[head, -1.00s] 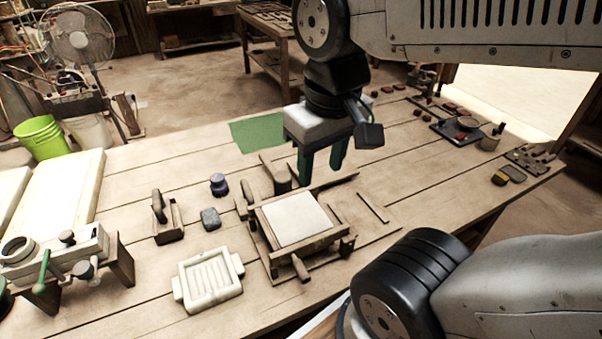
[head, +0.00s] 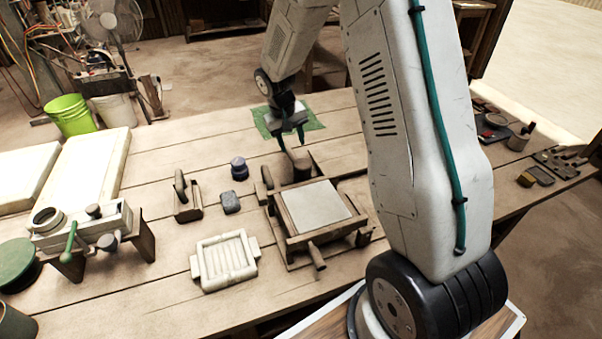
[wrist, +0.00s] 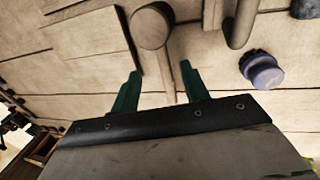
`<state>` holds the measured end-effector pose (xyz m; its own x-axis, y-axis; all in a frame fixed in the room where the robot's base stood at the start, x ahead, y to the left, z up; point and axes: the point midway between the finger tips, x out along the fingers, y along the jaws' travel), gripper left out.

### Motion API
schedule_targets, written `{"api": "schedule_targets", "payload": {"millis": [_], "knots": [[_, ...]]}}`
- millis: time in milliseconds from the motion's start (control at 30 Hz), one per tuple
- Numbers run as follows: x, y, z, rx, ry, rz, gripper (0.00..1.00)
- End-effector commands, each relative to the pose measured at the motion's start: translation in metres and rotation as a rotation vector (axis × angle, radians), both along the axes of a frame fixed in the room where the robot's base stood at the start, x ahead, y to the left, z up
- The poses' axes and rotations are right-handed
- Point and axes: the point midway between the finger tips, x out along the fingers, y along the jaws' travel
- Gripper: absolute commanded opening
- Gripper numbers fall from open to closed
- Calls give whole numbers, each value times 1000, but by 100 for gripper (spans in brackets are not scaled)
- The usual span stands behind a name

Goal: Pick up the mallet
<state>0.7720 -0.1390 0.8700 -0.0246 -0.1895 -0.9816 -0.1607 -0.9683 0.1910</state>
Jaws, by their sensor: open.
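The wooden mallet has a thick round head (head: 300,167) standing behind the tile press, with its thin handle pointing back toward my gripper. In the wrist view its round head (wrist: 152,27) is at the top and its handle (wrist: 168,82) runs down between the fingers. My gripper (head: 291,143) points down behind the mallet's head, near the green mat. Its two green fingers (wrist: 161,72) are apart, one on each side of the handle in the wrist view. I cannot tell how far above the handle they are. The far end of the handle is hidden by my gripper.
The press with its pale tile (head: 314,204) stands just in front of the mallet. A dark purple-topped jar (head: 239,169), a grey block (head: 230,202) and a white ribbed mould (head: 224,261) lie to the left. A green mat (head: 312,124) lies behind.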

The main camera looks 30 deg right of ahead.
Motion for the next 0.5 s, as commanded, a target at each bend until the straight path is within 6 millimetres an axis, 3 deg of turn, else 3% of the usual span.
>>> {"api": "schedule_targets", "payload": {"millis": [100, 500], "knots": [[9, -5, -24, -2, 7, -1, 45], [11, -12, -64, -3, 9, -1, 45]]}}
